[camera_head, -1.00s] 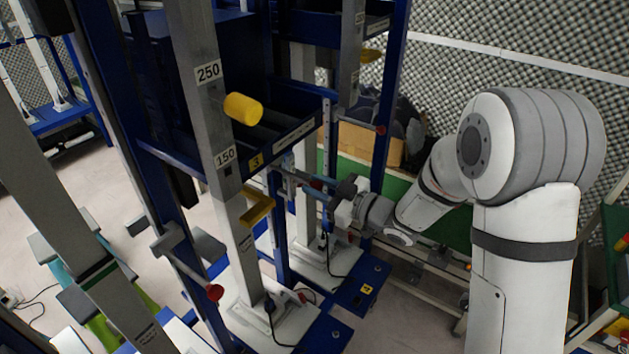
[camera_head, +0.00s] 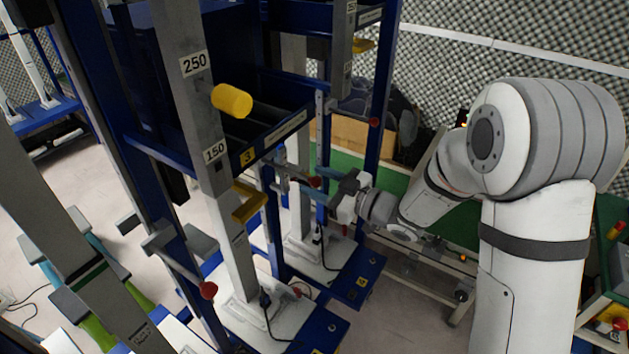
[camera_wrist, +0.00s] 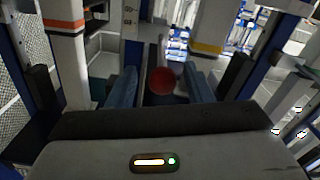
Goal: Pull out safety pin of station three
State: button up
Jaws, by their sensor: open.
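Station three is the blue rack marked with a yellow "3" label (camera_head: 247,157). Beside and below that label, a red ball knob (camera_head: 316,182) on the end of a grey rod looks like its safety pin. My gripper (camera_head: 332,177) is at the knob, reaching in from the right. In the wrist view the red knob (camera_wrist: 162,81) shows between the two blue finger pads of my open gripper (camera_wrist: 162,90), with a gap on each side. Where the rod enters the station is not clear in either view.
A yellow knob (camera_head: 232,100) sticks out of station three's grey post. Another red knob (camera_head: 208,290) is on a nearer rod at lower left. Station four's base, with a "4" label (camera_head: 361,282), stands behind. A green-topped bench is beyond my arm.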

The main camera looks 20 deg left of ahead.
jog(key=b+v, duration=0.1)
jog(key=v, duration=0.6)
jog(key=shift+d, duration=0.4)
jog(key=shift+s, duration=0.1)
jog(key=w+d+r+m+t+h, duration=0.1)
jog(key=w+d+m+t+h, duration=0.55)
jog(key=d+h, duration=0.2)
jog(key=s+d+m+h, duration=0.2)
jog(key=d+m+h, duration=0.3)
jog(key=d, duration=0.7)
jog(key=s+d+m+g+h, duration=0.2)
jog(key=s+d+m+g, duration=0.1)
jog(key=s, duration=0.8)
jog(key=s+d+m+g+h, duration=0.2)
jog(key=s+g, duration=0.3)
jog(key=s, duration=0.6)
jog(key=shift+d+f+m, duration=0.25)
jog(key=shift+d+m, duration=0.15)
jog(key=shift+m, duration=0.45)
